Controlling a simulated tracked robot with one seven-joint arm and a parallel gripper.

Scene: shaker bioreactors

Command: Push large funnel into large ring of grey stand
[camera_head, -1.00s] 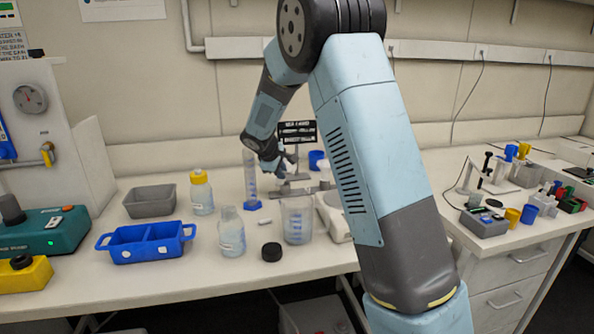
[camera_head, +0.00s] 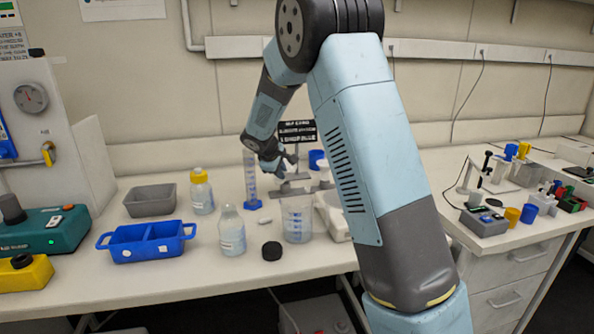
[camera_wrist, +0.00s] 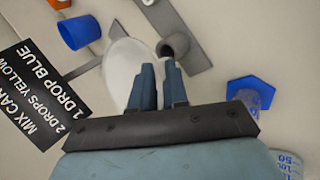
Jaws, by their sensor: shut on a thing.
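My gripper (camera_wrist: 158,72) is shut on a pale, whitish round piece, which looks like the large funnel (camera_wrist: 124,68). It shows beyond and to the left of the fingertips in the wrist view, and the fingers hide part of it. The grey stand (camera_wrist: 170,17) runs behind it as a flat bar. A smaller grey ring (camera_wrist: 174,46) is just right of the fingertips. The large ring is hidden, so I cannot tell how the funnel sits in it. In the head view my gripper (camera_head: 277,166) is low above the grey stand (camera_head: 291,188).
A blue-based measuring cylinder (camera_head: 251,180) stands close on the left, a beaker (camera_head: 297,220) in front. A sign (camera_head: 298,133) and a blue cup (camera_head: 317,159) are behind. Bottles (camera_head: 231,232), a blue tray (camera_head: 146,241) and a grey tray (camera_head: 150,200) stand to the left.

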